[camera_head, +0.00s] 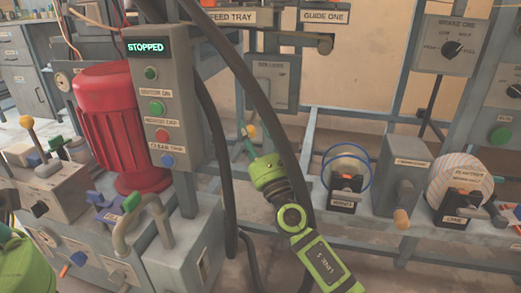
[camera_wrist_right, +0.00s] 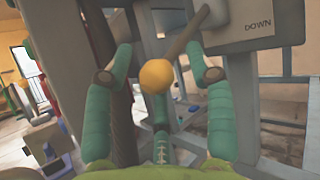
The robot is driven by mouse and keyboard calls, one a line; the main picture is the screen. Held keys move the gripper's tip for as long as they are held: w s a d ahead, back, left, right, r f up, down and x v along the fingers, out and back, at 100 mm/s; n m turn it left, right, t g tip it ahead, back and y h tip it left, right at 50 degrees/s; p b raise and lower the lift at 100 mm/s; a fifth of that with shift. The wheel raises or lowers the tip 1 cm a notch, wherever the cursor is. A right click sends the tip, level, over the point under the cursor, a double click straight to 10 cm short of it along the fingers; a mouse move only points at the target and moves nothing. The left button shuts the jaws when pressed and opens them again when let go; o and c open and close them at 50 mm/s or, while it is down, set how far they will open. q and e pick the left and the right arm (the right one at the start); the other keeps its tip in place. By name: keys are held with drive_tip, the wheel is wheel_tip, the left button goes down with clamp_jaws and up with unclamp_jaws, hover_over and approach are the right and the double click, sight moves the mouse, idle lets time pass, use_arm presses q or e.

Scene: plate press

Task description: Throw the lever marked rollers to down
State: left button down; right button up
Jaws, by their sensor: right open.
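The lever's box (camera_head: 274,82) hangs on the grey frame at the centre, behind a thick black cable; its small label is hard to read. In the right wrist view, the box's lower plate reads DOWN (camera_wrist_right: 258,27). The lever's yellow ball knob (camera_head: 249,131) is at the end of a shaft slanting down and left from the box in the wrist view (camera_wrist_right: 157,76). My right gripper (camera_head: 248,137) is open, its teal fingers spread on both sides of the knob, apparently not touching it. Only a green part of my left arm shows at the lower left.
A red motor (camera_head: 107,120) and a control box with a STOPPED display (camera_head: 152,90) stand to the left. Black cables (camera_head: 222,150) hang near my right arm. Another yellow-knobbed lever (camera_head: 27,123) is at far left. Blue rings (camera_head: 346,158) and a grey crank box (camera_head: 398,178) are at right.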

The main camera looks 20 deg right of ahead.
drive_tip(key=v, duration=1.1)
